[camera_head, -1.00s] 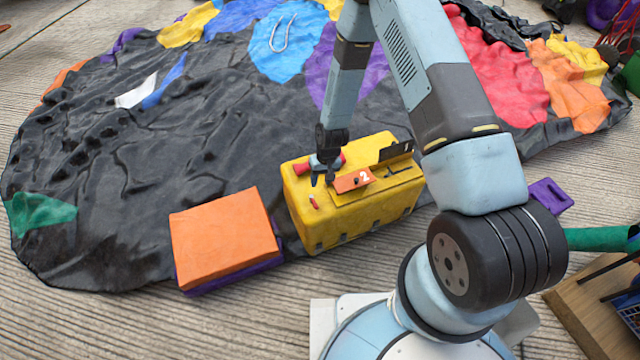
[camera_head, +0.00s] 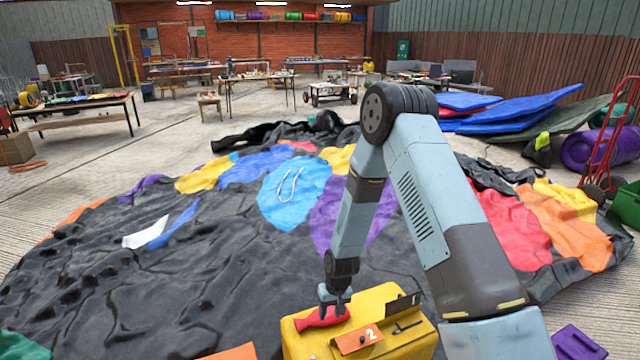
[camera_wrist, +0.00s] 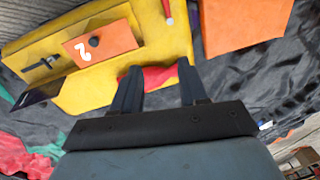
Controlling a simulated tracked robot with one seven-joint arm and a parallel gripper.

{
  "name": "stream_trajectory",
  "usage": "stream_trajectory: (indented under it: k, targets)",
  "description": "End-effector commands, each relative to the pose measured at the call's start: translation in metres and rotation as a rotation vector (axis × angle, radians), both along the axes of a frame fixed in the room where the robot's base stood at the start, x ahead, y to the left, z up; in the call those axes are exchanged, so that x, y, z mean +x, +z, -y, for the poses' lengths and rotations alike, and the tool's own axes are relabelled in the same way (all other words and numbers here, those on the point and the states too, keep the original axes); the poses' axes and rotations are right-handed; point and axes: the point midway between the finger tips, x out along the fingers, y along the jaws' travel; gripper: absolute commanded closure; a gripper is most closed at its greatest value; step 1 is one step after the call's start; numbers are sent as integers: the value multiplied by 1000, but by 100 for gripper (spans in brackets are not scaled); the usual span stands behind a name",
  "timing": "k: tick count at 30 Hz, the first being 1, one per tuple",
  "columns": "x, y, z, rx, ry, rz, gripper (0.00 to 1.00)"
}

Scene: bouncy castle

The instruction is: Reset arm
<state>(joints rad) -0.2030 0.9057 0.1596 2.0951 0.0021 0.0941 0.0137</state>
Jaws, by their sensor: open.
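My gripper (camera_head: 335,298) hangs over the back left of the yellow box (camera_head: 418,346), with my arm reaching down from the upper right. A red object (camera_head: 322,318) lies on the box's top, just under the fingertips. In the wrist view my gripper (camera_wrist: 158,75) has its two dark fingers spread apart, and the red object (camera_wrist: 160,77) shows beyond and between them. Nothing appears held. An orange plate marked 2 with a black knob (camera_head: 359,339) is on the box top, near a dark upright plate (camera_head: 404,306).
A deflated bouncy castle (camera_head: 150,285) covers the floor around the box. An orange block (camera_wrist: 240,22) is close beside the box. A purple piece (camera_head: 578,343) lies at the lower right. Workbenches (camera_head: 255,85) stand far back. A red hand truck (camera_head: 612,150) stands at the right.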

Motion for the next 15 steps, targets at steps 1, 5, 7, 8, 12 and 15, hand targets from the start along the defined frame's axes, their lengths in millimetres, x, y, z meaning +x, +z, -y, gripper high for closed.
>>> stream_trajectory:
  k: [1,5,7,8,12,15]
  targets:
    - [6,20,4,-3,-3,16,57]
    - [16,65,16,-11,-13,44,57]
    - [20,89,23,-15,-18,59,57]
    - [21,99,26,-17,-21,65,57]
    - [24,146,39,-26,-33,93,57]
    - [23,178,50,-31,-43,115,57]
